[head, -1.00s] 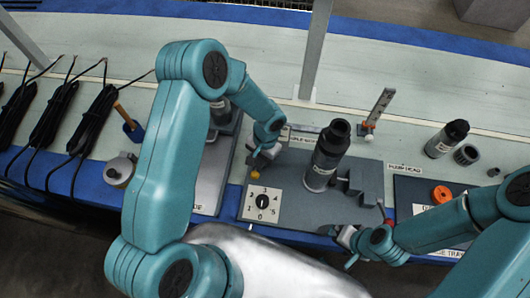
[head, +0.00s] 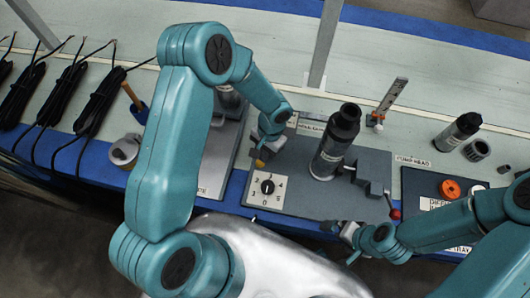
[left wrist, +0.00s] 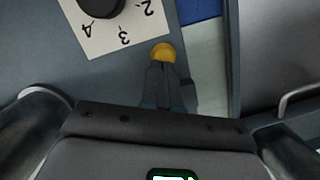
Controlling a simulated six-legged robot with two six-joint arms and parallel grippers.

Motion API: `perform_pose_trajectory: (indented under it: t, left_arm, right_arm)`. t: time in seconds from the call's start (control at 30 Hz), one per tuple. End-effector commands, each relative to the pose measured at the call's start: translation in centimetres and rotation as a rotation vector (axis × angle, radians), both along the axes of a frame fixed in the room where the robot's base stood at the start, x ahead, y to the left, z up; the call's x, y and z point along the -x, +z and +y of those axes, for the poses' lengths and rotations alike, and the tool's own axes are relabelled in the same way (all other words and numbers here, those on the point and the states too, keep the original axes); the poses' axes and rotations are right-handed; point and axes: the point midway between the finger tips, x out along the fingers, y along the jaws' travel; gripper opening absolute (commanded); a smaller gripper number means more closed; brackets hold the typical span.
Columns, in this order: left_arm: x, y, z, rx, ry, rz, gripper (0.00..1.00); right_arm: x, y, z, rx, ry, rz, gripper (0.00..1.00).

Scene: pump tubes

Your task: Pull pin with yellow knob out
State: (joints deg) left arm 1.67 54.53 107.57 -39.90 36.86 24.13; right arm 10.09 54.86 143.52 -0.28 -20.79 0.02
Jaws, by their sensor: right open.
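The yellow knob (head: 259,164) sits at the left edge of the grey fixture plate (head: 310,200), just above the numbered dial. It also shows in the left wrist view (left wrist: 163,52), right at the fingertips of my left gripper (left wrist: 168,82). In the head view my left gripper (head: 265,152) points down at the knob. Its fingers look close together, but their grip on the knob is unclear. The pin's shaft is hidden. My right gripper (head: 338,229) is open and empty at the front edge of the plate.
A white plate with a black dial (head: 267,187) lies close to the knob. A dark cylinder (head: 335,142) stands upright on the fixture, beside a stepped grey block (head: 369,177). A red ball (head: 396,214) is near my right arm. Black cable bundles (head: 100,102) lie at left.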

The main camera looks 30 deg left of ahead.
Motion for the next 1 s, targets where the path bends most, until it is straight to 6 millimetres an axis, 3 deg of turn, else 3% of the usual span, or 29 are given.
perform_pose_trajectory:
  t: [0.2, 0.33, 0.8, 1.0]
  left_arm:
    - [0.3, -0.2, 0.1, -0.001, -0.001, 0.014, 0.0]
    - [-0.2, 1.2, 0.0, -0.001, 0.0, 0.009, 0.0]
    - [-2.7, 12.7, -0.7, 0.0, 0.0, -0.002, 0.0]
    - [-3.2, 15.4, -0.8, 0.0, 0.0, 0.001, 0.0]
  right_arm:
    - [0.0, -0.1, 0.0, 0.0, 0.0, 0.0, 1.0]
    - [0.0, 0.0, 0.0, 0.0, 0.0, 0.0, 1.0]
    - [0.0, 0.0, 0.0, 0.0, 0.0, 0.0, 1.0]
    - [0.0, 0.0, 0.0, 0.0, 0.0, 0.0, 1.0]
